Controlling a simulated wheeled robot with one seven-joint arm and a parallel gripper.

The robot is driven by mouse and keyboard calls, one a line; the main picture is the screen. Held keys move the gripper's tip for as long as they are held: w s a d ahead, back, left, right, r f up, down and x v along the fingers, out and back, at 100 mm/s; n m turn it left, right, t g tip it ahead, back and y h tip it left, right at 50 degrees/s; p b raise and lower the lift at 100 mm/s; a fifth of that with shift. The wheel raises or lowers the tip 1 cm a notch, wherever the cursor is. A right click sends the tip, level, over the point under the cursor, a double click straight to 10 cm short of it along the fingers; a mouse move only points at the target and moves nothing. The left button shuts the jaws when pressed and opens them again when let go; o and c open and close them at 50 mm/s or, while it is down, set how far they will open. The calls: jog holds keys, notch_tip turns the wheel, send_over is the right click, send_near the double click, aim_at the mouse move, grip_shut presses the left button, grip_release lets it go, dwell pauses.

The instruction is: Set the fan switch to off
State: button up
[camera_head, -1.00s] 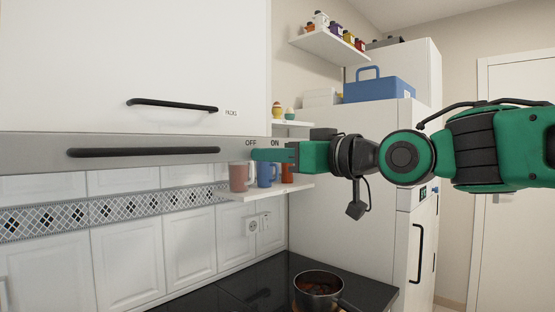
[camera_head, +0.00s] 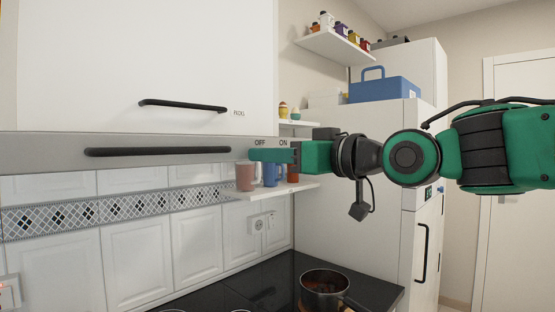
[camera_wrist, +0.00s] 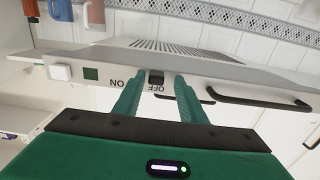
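The fan switch (camera_wrist: 156,77) is a small black knob on the underside front of the grey range hood (camera_head: 45,150). In the wrist view it sits beside the word OFF, and ON is printed to its left. My gripper (camera_wrist: 159,80) is open, with its two green fingers apart on either side of the knob. I see gaps between knob and fingers; whether either touches is hard to tell. In the head view my gripper (camera_head: 252,155) is at the hood's front edge just below the OFF and ON labels, and it hides the knob.
A long black handle (camera_head: 158,151) runs along the hood front to the left, under a white cupboard (camera_head: 140,50). Mugs (camera_head: 245,176) stand on a shelf just below and behind my gripper. A pot (camera_head: 323,290) is on the black hob. A green square and white button lie left of ON.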

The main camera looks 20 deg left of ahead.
jog(key=v, duration=1)
jog(key=shift+d, duration=0.35)
